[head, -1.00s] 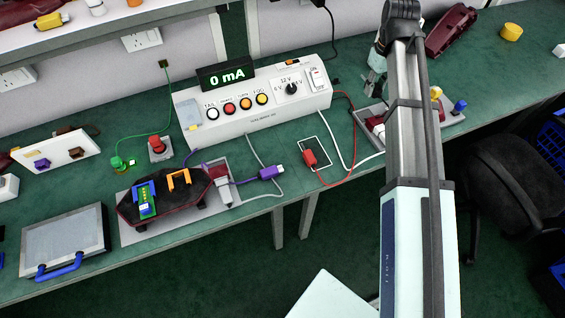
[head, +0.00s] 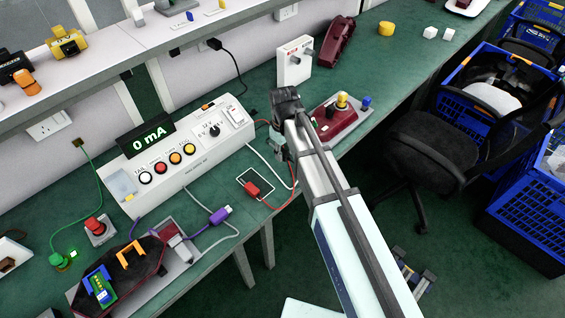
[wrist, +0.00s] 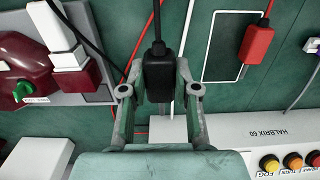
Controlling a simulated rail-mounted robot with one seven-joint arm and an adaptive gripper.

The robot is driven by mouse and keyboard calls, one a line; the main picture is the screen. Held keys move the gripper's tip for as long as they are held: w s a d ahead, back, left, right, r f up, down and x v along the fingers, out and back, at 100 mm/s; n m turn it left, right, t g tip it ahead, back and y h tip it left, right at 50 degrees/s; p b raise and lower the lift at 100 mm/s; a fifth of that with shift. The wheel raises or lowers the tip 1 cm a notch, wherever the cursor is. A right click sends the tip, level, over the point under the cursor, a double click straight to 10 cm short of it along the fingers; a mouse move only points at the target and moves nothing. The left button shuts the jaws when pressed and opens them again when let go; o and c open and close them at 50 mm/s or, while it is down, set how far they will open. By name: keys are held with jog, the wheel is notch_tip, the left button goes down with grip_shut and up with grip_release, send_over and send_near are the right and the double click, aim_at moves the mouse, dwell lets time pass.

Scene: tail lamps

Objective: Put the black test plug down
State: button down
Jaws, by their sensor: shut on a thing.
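The black test plug (wrist: 158,75) is between the fingers of my gripper (wrist: 160,92) in the wrist view, with its black cable running up and away from it. My gripper is shut on it. In the head view my gripper (head: 282,152) is over the bench, right of the white outlined rectangle (head: 243,178) and left of the red lamp. The plug cannot be made out there. A red plug (head: 252,188) with a red lead lies at the outline; it also shows in the wrist view (wrist: 258,45), at the right side of the outline (wrist: 208,50).
The white test box (head: 190,160) with a 0 mA display stands behind the outline. A red lamp (head: 335,122) on a grey plate is to the right. A purple plug (head: 220,214) and a dark lamp (head: 120,278) are at the left. White and red leads cross the bench near my gripper.

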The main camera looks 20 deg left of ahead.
aim_at(283, 151)
jog(key=shift+f+p, duration=0.55)
jog(key=shift+f, duration=2.95)
jog(key=shift+f, duration=0.15)
jog(key=c, duration=0.9)
grip_release()
jog(key=shift+o, duration=0.2)
notch_tip(283, 151, up, 12)
jog(key=b, duration=0.2)
jog(key=shift+b, duration=0.4)
